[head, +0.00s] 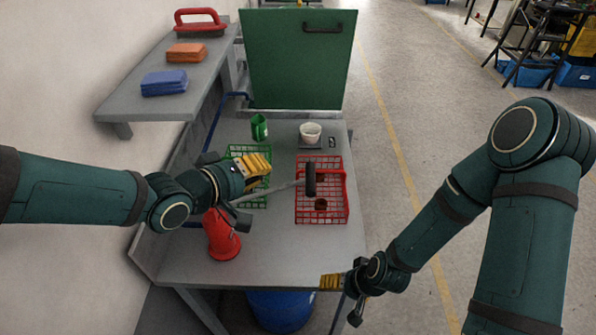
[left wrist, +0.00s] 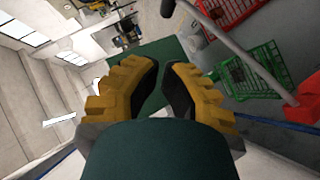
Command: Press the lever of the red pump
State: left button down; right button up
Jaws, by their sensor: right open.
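The red pump (head: 222,237) stands upright on the near left part of the table; part of it shows at the right edge of the left wrist view (left wrist: 304,110). Its grey lever (head: 272,191) reaches out to the right and ends in a black handle (head: 310,180) above the red basket. In the left wrist view the handle (left wrist: 167,8) is at the top edge. My left gripper (head: 265,170) is open and empty, above the green basket, left of the handle and apart from it. My right gripper (head: 325,282) is open and empty by the table's front right edge.
A red wire basket (head: 345,215) with brown coils and a green wire basket (head: 262,204) sit on the table. Behind them are a green cup (head: 259,128) and a white bowl (head: 310,130) on a scale. A wall shelf (head: 150,112) is at left. The near right tabletop is clear.

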aim_at(308, 169)
pick_arm(q)
jog(key=b+x, duration=0.2)
jog(key=x, duration=0.1)
jog(key=b+x, duration=0.5)
jog(key=shift+d+f, duration=0.4)
jog(key=shift+d, duration=0.1)
jog(key=shift+d+f+b, duration=0.35)
jog(key=shift+d+b, duration=0.05)
jog(key=shift+d, duration=0.15)
jog(key=shift+d+f+b, duration=0.3)
jog(key=shift+d+b, duration=0.1)
jog(key=shift+d, duration=0.15)
jog(key=shift+s+d+f, duration=0.1)
jog(key=shift+f, duration=0.05)
